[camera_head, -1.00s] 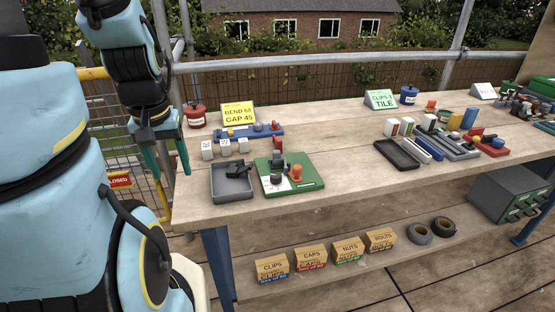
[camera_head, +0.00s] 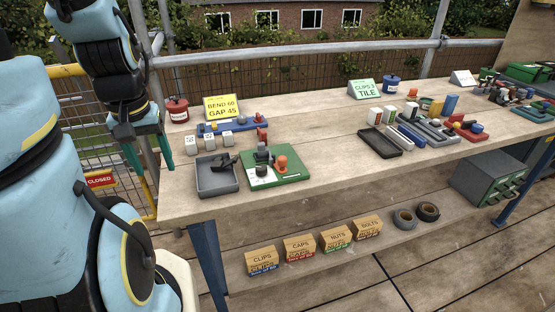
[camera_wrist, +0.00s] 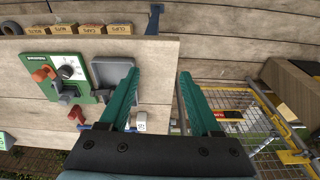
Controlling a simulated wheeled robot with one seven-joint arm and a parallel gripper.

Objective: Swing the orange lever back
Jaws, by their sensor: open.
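The orange lever (camera_head: 282,163) stands on a green board (camera_head: 296,173) near the bench's front edge. The board also carries a white dial plate and dark grey parts. In the wrist view the orange lever (camera_wrist: 43,74) is at the left of the green board (camera_wrist: 48,88), beside the dial. My gripper (camera_head: 151,160) is open and empty, pointing down by the bench's left end, well left of the board. In the wrist view my gripper (camera_wrist: 158,75) has its two teal fingers spread, with no lever between them.
A grey tray (camera_head: 217,187) lies just left of the board. A red pot (camera_head: 177,109) is near my gripper.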

